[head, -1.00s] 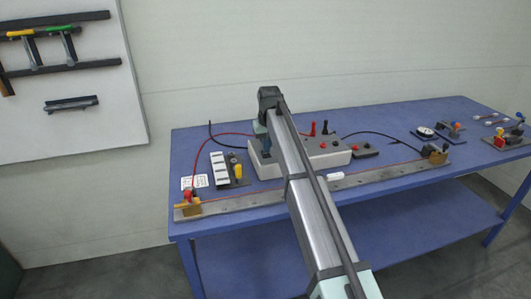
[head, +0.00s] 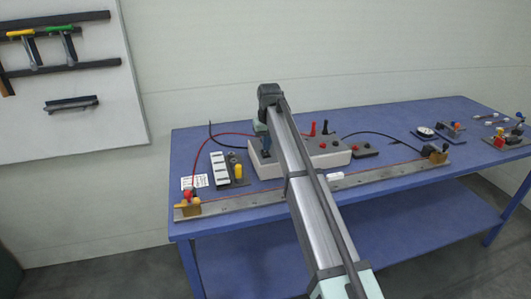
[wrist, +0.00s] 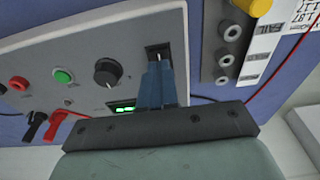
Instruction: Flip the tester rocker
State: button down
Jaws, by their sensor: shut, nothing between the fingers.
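The tester (head: 335,157) is a light grey box with a sloped panel on the blue bench, partly hidden by my arm in the head view. In the wrist view its panel (wrist: 45,35) shows a black knob, a green button, a red button and a small lit green display (wrist: 122,108). A dark rocker slot (wrist: 158,51) lies just beyond my fingertips. My gripper (wrist: 157,68) is shut and empty, its blue fingers together over the slot's near part. The rocker's tilt is hidden, and I cannot tell whether the fingers touch it. The gripper (head: 266,154) also shows at the tester's left end.
A grey strip with a yellow knob (head: 239,171) and a white label strip (head: 219,168) stand left of the tester. Red (head: 228,134) and black (head: 375,135) leads run across the bench. A long metal rail (head: 245,202) lies along the front.

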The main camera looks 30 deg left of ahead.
aim_at(267, 154)
notch_tip(267, 154, up, 6)
jog(key=shift+f, duration=0.25)
dwell(0.5)
